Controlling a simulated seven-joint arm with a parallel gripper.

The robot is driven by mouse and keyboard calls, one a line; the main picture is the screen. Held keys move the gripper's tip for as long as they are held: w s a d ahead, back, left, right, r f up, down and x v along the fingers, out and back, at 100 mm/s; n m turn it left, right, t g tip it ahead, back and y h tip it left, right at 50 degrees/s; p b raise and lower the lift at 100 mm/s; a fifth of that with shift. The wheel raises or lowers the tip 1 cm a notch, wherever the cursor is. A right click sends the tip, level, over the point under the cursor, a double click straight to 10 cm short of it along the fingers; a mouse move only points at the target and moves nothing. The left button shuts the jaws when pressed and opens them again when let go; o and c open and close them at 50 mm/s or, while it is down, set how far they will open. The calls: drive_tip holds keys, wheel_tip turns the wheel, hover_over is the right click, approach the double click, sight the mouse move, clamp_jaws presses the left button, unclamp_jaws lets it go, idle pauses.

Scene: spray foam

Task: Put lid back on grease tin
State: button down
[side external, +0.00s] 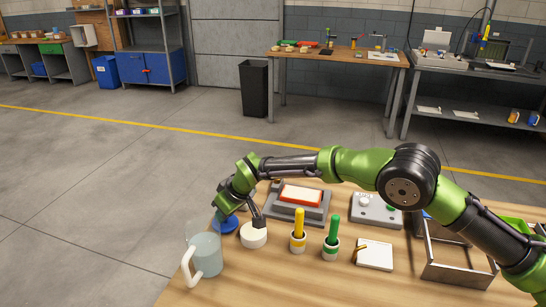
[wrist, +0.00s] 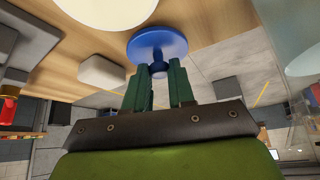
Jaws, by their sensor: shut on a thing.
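The blue lid (side external: 225,225) is a round disc with a small knob. It also fills the upper middle of the wrist view (wrist: 157,42). My gripper (side external: 224,212) points down over it, and in the wrist view its green fingers (wrist: 160,80) are shut on the lid's knob. The white, round grease tin (side external: 253,237) stands on the table just to the right of the lid in the side view. Part of it shows at the top of the wrist view (wrist: 105,8). The lid is beside the tin, not on it. I cannot tell its exact height above the table.
A clear jug (side external: 207,255) stands close in front of the lid. A grey block with a red-edged top (side external: 300,197) is behind. The wooden table (side external: 270,285) is bare in front.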

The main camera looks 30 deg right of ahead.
wheel_tip(320, 180, up, 8)
drive_tip(key=shift+w+d+f, duration=0.1)
drive_tip(key=shift+d, duration=0.05)
drive_tip(key=s+d+r, duration=0.2)
drive_tip(key=d, duration=0.5)
drive_tip(key=shift+s+a+f+n+g+y, duration=0.3)
drive_tip(key=shift+s+f+n, duration=0.55)
drive_tip(key=shift+f, duration=0.45)
drive_tip(key=shift+s+a+f+n+g+y, duration=0.15)
drive_tip(key=shift+s+a+f+n+y, duration=0.35)
drive_tip(key=shift+s+f, duration=0.6)
drive_tip(key=shift+s+a+f+n+g+y, duration=0.1)
drive_tip(key=shift+s+a+f+n+g, duration=0.15)
drive_tip(key=shift+s+f+n, duration=0.9)
drive_tip(key=shift+w+f+m, duration=0.3)
drive_tip(key=shift+w+f, duration=0.15)
drive_tip(key=shift+c, duration=2)
unclamp_jaws()
